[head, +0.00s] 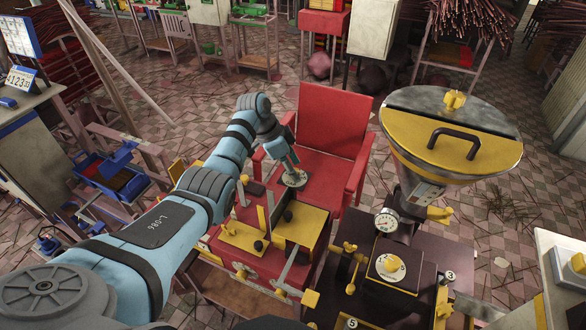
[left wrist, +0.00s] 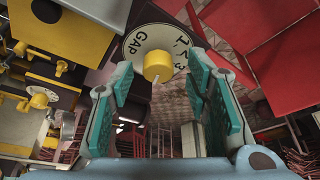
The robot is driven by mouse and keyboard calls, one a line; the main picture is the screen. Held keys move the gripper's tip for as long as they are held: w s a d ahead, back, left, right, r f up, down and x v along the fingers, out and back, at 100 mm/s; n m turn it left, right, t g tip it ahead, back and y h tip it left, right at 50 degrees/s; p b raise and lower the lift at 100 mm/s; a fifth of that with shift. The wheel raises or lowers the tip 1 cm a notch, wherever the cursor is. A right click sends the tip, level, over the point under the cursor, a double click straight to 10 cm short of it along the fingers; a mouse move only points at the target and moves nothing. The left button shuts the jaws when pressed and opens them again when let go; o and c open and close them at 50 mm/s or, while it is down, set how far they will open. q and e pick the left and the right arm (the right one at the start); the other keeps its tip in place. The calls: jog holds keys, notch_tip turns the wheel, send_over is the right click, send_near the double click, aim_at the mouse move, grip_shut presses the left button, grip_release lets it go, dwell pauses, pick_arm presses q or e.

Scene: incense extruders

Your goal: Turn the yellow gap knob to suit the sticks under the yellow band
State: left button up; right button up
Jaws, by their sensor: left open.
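The yellow gap knob (left wrist: 158,66) sits on a round white dial (left wrist: 137,42) marked GAP, with numbers up to 3, in the left wrist view. A pale pointer line runs down from the knob, away from the numbers. In the head view the dial (head: 294,180) shows at the rear of the red and yellow machine, by the red chair; its knob is hidden there. My left gripper (head: 287,160) is over the dial. Its teal fingers (left wrist: 160,85) are open, one on each side of the knob, with gaps visible. No sticks under a yellow band can be made out. My right gripper is not in view.
A red chair (head: 326,115) stands right behind the dial. A large yellow-lidded hopper (head: 440,140) on a dark machine with another knob dial (head: 390,267) stands to the right. Bundles of reddish sticks (head: 475,25) lie on a rack at the back.

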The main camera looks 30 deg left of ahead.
pick_arm(q)
jog(key=shift+w+d+f, duration=0.15)
jog(key=shift+w+f, duration=0.05)
jog(key=shift+f, duration=0.25)
jog(key=shift+s+r, duration=0.2)
jog(key=shift+s, duration=0.05)
jog(key=shift+c, duration=1.2)
grip_shut()
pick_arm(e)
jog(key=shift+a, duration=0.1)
